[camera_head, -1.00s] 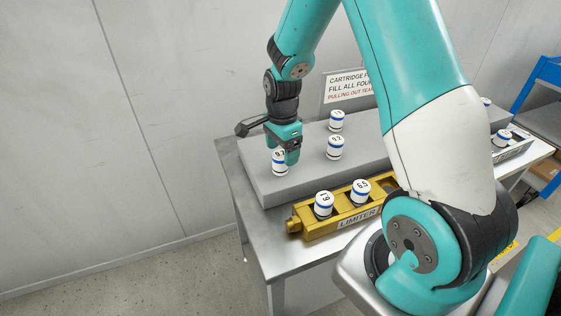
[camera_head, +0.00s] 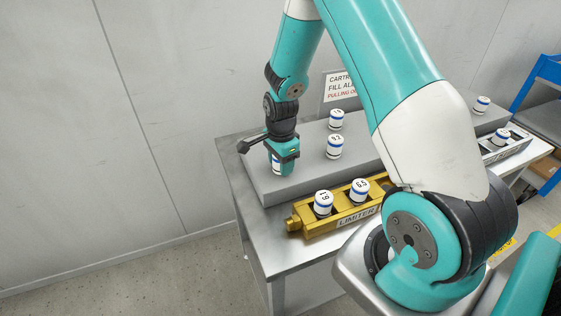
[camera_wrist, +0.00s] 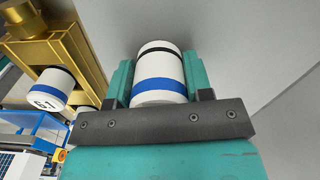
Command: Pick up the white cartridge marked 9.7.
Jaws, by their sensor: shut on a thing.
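My gripper (camera_head: 282,164) is at the left end of the grey raised block (camera_head: 305,180). It is shut on a white cartridge (camera_head: 276,166) with a blue band, mostly hidden by the gripper in the head view. In the wrist view the cartridge (camera_wrist: 160,78) sits between the two teal fingers, with a blue band and a thin black band. Its number is not readable now. I cannot tell whether its base touches the block.
Cartridges marked 9.2 (camera_head: 335,147) and another (camera_head: 336,120) stand on the block to the right. The yellow LIMITER holder (camera_head: 295,222) with two cartridges lies in front. A grey holder (camera_head: 515,147) is at far right. A sign (camera_head: 338,88) stands behind.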

